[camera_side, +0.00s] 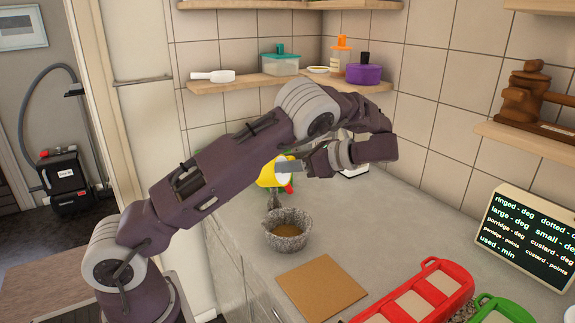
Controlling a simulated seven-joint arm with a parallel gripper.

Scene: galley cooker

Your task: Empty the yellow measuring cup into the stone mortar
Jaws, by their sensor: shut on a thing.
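The yellow measuring cup (266,176) is partly hidden behind my gripper (283,172). My gripper is shut on it and holds it above and behind the stone mortar. The cup looks tilted, but I cannot see its opening or what is inside. The stone mortar (291,245) is a speckled grey bowl standing upright on the counter. Brownish contents show inside the mortar. A small grey shape (272,201) shows between the cup and the mortar; I cannot tell what it is.
A brown square board (320,287) lies in front of the mortar. A red tray (420,296) and a green one (498,309) lie at the front right. A dark sign (530,235) stands at right. Shelves run along the walls. The counter right of the mortar is clear.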

